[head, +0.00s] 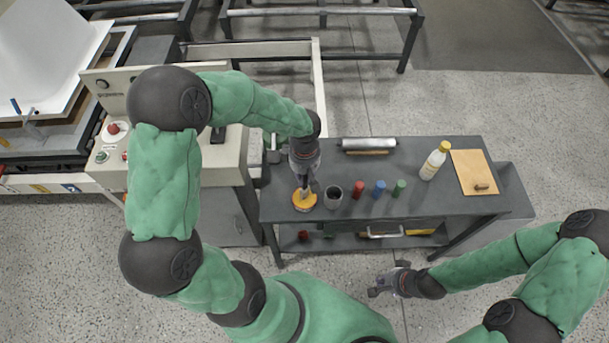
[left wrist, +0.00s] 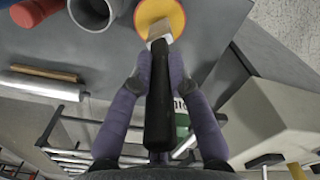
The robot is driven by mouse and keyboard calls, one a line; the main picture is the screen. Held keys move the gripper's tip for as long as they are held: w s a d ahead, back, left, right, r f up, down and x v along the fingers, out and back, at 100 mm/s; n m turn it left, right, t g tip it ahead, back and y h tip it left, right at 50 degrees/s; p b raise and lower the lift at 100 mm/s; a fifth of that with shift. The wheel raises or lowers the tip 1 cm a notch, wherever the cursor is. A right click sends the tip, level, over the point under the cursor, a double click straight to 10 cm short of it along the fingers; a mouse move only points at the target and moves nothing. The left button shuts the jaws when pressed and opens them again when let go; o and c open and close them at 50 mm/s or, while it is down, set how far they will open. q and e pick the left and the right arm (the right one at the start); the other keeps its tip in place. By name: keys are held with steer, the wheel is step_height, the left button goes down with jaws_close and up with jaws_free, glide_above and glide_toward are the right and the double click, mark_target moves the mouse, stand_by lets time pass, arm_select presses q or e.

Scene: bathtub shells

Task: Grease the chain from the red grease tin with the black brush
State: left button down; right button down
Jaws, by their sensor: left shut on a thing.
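My left gripper (head: 305,187) is shut on the black brush (left wrist: 158,98), gripping its handle between both fingers (left wrist: 160,80). The pale head of the brush points at a low round tin (head: 304,205) with a yellow-orange top. In the left wrist view this tin (left wrist: 172,14) shows a reddish rim, and the brush head overlaps its yellow face. I cannot tell whether the tip touches it. No chain can be made out. My right gripper (head: 380,285) is empty in front of the table, low and away from it; its finger opening is unclear.
On the grey table (head: 440,205) stand a grey cup (head: 333,199), red (head: 358,190), blue (head: 379,188) and green (head: 399,188) cylinders, a bottle (head: 434,163) and a tan board (head: 473,165). A silver roll (head: 368,144) lies at the back. A machine stands left.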

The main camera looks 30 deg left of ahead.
arm_select(q)
steer(key=shift+s+f+b, duration=0.1)
steer(key=shift+f+b, duration=0.35)
steer(key=shift+b, duration=0.1)
stand_by(1.9)
steer(key=shift+r, duration=0.15)
steer(key=shift+r+p, duration=2.2)
steer(key=shift+r, duration=1.25)
